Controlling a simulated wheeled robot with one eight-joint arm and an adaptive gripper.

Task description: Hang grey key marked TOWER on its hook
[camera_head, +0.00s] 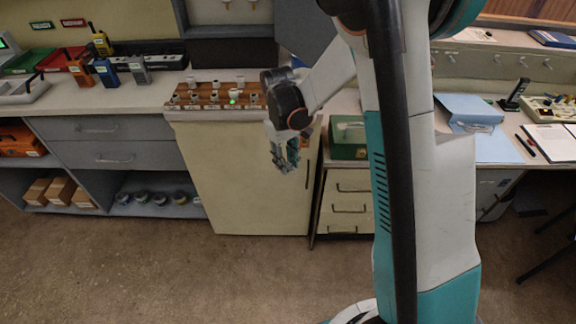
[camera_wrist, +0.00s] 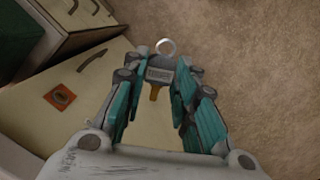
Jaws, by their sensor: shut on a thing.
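In the wrist view the grey key (camera_wrist: 160,74) sits between the fingertips of my gripper (camera_wrist: 162,76), which is shut on it. Its ring (camera_wrist: 165,46) sticks out beyond the tips, and a brass-coloured part (camera_wrist: 154,93) points back toward the palm. The lettering on the grey part is too small to read. In the head view my gripper (camera_head: 284,158) hangs down in front of the cream cabinet, below the counter edge; the key cannot be made out there. Several small hooks (camera_head: 497,60) line the wall at the right; their labels cannot be read.
A wooden rack (camera_head: 210,97) with several white knobs, one lit green, stands on the counter behind my gripper. A green box (camera_head: 348,137) sits right of it. A blue folder (camera_head: 470,112) lies on the right desk. The floor (camera_head: 250,275) in front is clear.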

